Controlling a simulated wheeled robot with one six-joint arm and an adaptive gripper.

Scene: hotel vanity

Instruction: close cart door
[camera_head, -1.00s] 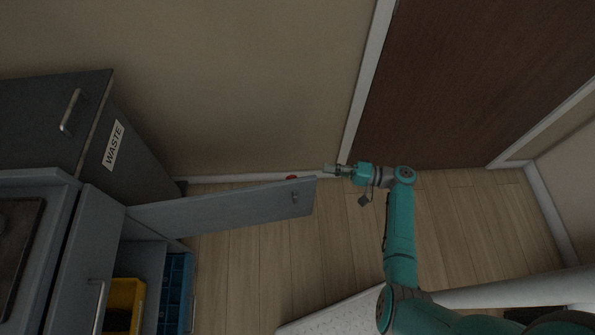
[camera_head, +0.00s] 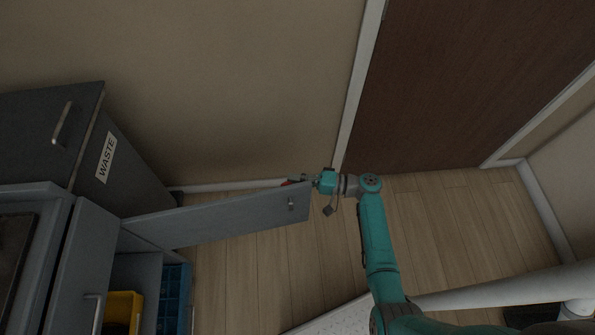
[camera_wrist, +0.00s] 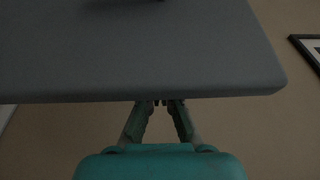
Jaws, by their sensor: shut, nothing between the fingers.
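The cart door (camera_head: 225,216) is a grey panel swung wide open, reaching from the cart (camera_head: 82,262) at the left toward the middle of the head view. A small handle (camera_head: 291,203) sits near its free end. My gripper (camera_head: 303,181) is at the door's free end, by its far side, and partly hidden there. In the wrist view, the door (camera_wrist: 140,50) fills the upper part, and my shut, empty gripper (camera_wrist: 162,103) has its fingertips at the door's edge. I cannot tell whether they touch it.
The open cart compartment holds a yellow bin (camera_head: 121,311) and a blue crate (camera_head: 173,298). A dark waste cabinet (camera_head: 110,150) stands behind the cart. A beige wall (camera_head: 230,90) and a brown room door (camera_head: 450,80) lie beyond. Wooden floor (camera_head: 240,270) is clear below the door.

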